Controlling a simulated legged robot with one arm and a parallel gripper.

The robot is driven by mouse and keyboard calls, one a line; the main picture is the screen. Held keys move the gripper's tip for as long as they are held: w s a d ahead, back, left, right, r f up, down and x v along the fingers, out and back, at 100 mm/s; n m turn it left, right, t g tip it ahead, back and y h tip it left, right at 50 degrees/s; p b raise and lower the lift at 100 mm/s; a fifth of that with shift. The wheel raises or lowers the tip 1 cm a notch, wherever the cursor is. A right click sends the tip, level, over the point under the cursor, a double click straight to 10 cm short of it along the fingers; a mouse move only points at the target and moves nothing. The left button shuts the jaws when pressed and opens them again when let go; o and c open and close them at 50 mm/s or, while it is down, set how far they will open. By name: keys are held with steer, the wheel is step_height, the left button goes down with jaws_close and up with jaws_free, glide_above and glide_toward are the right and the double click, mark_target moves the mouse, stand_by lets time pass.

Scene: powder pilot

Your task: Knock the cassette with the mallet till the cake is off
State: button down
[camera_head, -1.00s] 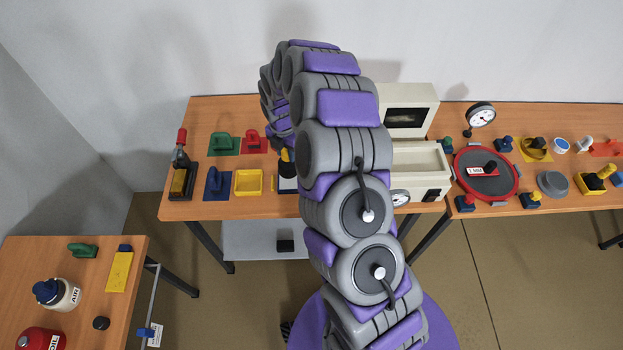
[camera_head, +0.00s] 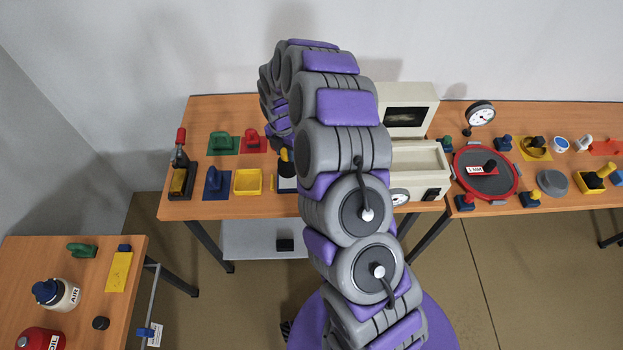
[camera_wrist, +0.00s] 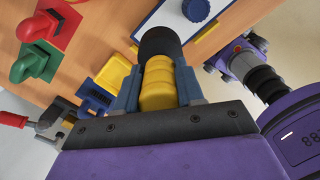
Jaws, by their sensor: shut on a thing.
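My gripper (camera_wrist: 157,88) is shut on the yellow ribbed grip of the mallet (camera_wrist: 160,43), whose black end points away from the wrist. In the head view the mallet (camera_head: 287,156) shows just left of my arm, above the bench; the arm hides my gripper's fingers there. A black fixture with a red-handled lever (camera_head: 181,138) holds a yellow block (camera_head: 178,182) at the bench's left end; I cannot tell whether this is the cassette. A blue-edged white plate with a round blue knob (camera_wrist: 196,9) lies beyond the mallet. I cannot make out a cake.
A yellow tray (camera_head: 248,194), a blue holder (camera_head: 216,184), a green holder (camera_head: 222,141) and a red holder (camera_head: 252,141) crowd the left bench. A cream box (camera_head: 421,158) stands right of my arm. A round red-rimmed plate (camera_head: 486,185) lies farther right.

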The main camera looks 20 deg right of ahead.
mark_target(287, 163)
steer(key=shift+f, duration=0.15)
steer(key=shift+f, duration=0.1)
stand_by(1.1)
steer(key=shift+f, duration=0.1)
stand_by(1.0)
stand_by(1.0)
stand_by(1.2)
step_height(287, 163, down, 6)
steer(key=shift+r+b, duration=0.15)
steer(key=shift+b, duration=0.5)
step_height(287, 163, up, 6)
steer(key=shift+f+p, duration=0.1)
steer(key=shift+p, duration=0.55)
steer(key=shift+f, duration=0.25)
